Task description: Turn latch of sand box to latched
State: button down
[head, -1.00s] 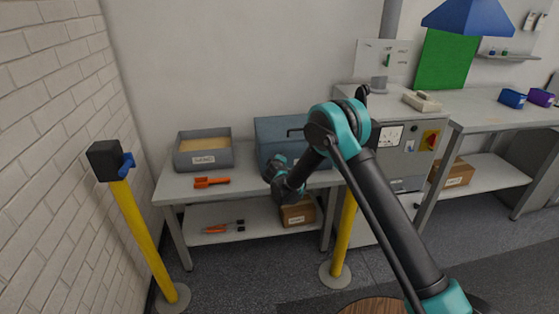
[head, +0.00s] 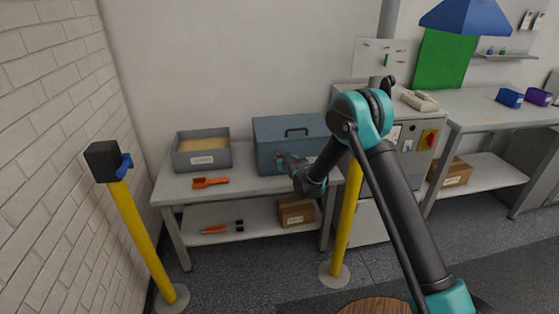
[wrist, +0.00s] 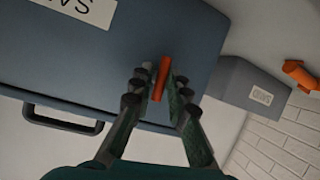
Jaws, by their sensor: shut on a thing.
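The sand box is a blue-grey closed box (head: 264,132) with a dark handle (head: 296,132) at the back of the bench. The wrist view shows its face (wrist: 95,55) upside down, with a label (wrist: 78,8) partly cut off. Its latch is a small orange-red lever (wrist: 161,78), lying roughly across the box's nearby edge in the wrist view. My gripper (wrist: 156,82) is shut on the latch, with a finger on either side. In the head view my gripper (head: 281,161) is at the box front and hides most of the latch.
An open grey tray (head: 180,160) with tan contents stands left of the box. An orange tool (head: 209,183) lies before it. A cardboard box (head: 296,211) sits on the lower shelf. Yellow posts (head: 139,234) (head: 346,225) stand in front of the bench.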

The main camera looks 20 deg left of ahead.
jog(key=shift+s+a+m+y, duration=0.1)
jog(key=shift+a+m+y, duration=0.1)
jog(key=shift+m+y, duration=0.3)
dwell(0.4)
jog(key=c, duration=1.6)
grip_release()
jog(key=shift+a, duration=0.1)
jog(key=v, duration=1.2)
jog(key=shift+r, duration=0.15)
